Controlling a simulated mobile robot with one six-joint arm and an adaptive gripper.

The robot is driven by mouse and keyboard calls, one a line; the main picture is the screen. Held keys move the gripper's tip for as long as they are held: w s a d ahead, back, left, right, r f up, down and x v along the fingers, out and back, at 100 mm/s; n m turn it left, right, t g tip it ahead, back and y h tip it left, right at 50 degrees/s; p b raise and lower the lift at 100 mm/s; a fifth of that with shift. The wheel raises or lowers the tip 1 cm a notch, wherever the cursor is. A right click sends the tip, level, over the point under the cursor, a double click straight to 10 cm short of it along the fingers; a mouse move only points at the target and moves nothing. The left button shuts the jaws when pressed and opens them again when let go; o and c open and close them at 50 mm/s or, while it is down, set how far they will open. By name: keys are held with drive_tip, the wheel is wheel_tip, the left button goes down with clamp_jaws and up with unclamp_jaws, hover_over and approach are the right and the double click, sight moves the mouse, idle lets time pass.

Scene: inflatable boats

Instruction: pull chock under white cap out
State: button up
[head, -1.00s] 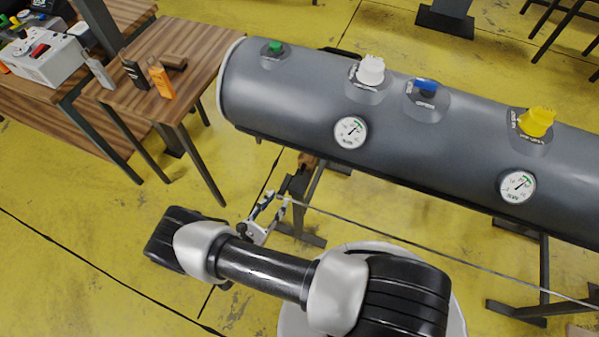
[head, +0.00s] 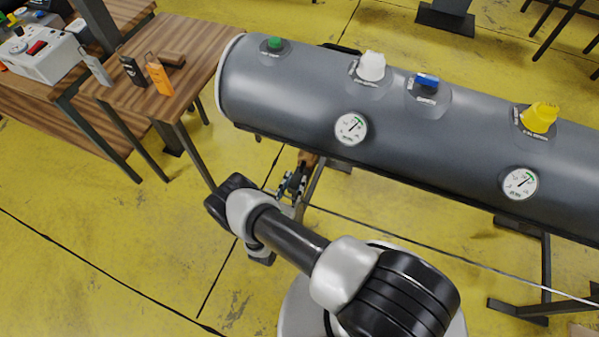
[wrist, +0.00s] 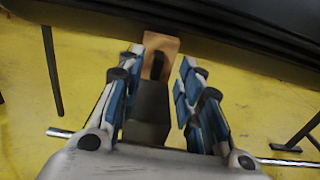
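The wooden chock (head: 308,157) is under the near edge of the grey tube, below and left of the white cap (head: 371,66). In the wrist view the brown chock (wrist: 159,43) shows just ahead, with a dark slot or part on its face and its far end under the dark tube. My gripper (head: 290,183) is close in front of the chock. In the wrist view my gripper (wrist: 160,75) is open, its blue-padded fingers to the left and right of the chock's near end. I cannot tell whether they touch it.
The grey tube (head: 300,95) overhangs the chock and also bears green, blue and yellow caps and two gauges. A dark stand bar (wrist: 148,105) runs between and below my fingers. A wooden table (head: 195,50) stands at left. Yellow floor (head: 100,230) is free at lower left.

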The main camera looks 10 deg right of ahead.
sight(301, 169)
drive_tip(key=x, duration=0.5)
drive_tip(key=shift+b, duration=0.3)
clamp_jaws()
drive_tip(key=shift+s, duration=0.1)
idle(0.4)
